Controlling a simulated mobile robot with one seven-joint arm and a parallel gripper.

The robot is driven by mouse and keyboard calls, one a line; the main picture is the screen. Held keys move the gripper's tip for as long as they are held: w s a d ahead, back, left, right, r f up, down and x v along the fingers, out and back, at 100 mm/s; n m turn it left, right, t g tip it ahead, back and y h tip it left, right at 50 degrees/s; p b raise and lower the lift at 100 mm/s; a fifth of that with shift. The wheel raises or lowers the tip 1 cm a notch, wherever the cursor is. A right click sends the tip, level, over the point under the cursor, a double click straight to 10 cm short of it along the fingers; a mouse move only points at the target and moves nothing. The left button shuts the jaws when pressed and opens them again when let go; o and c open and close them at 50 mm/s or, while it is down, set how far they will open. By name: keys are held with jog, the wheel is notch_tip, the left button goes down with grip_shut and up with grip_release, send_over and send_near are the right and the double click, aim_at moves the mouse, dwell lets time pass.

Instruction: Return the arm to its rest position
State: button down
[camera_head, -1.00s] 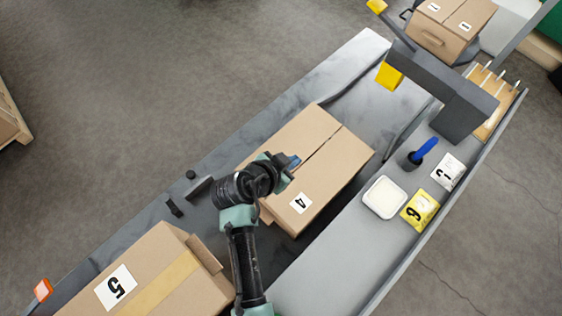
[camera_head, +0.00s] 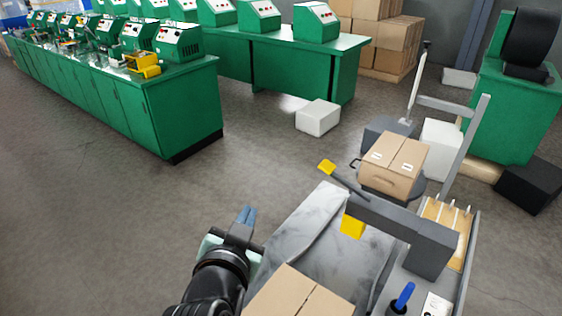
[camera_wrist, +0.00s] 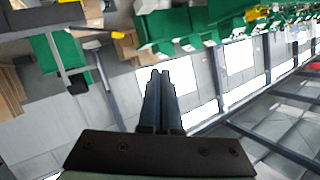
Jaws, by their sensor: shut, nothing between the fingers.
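My gripper (camera_head: 246,214) is raised at the lower middle of the head view, over the left side of the grey packing table (camera_head: 308,225). Its blue-grey fingertips point up and away from me. In the wrist view the two fingers of my gripper (camera_wrist: 161,80) lie side by side, shut, with nothing between them. My dark arm comes in from the bottom edge of the head view. A cardboard box (camera_head: 290,296) lies on the table just right of my arm, apart from the gripper.
A blue-handled tool (camera_head: 404,296) lies at the lower right. Green cabinets (camera_head: 185,105) with machines stand back left. A white block (camera_head: 317,117) sits on the floor. The floor left is clear.

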notch_tip(320, 180, up, 21)
jog(key=s+d+n+t, duration=0.1)
jog(key=d+n+t, duration=0.15)
jog(key=t, duration=0.35)
jog(key=s+d+r+n+t, duration=0.1)
jog(key=s+r+t, duration=0.2)
jog(key=s+r, duration=0.3)
jog(key=s+d+r+n+t+y, duration=0.1)
jog(key=s+r+t, duration=0.3)
jog(key=r, duration=1)
jog(key=s+d+n, duration=0.1)
jog(key=s, duration=0.1)
jog(key=shift+s+d+y, duration=0.2)
jog(key=shift+s+y, duration=0.1)
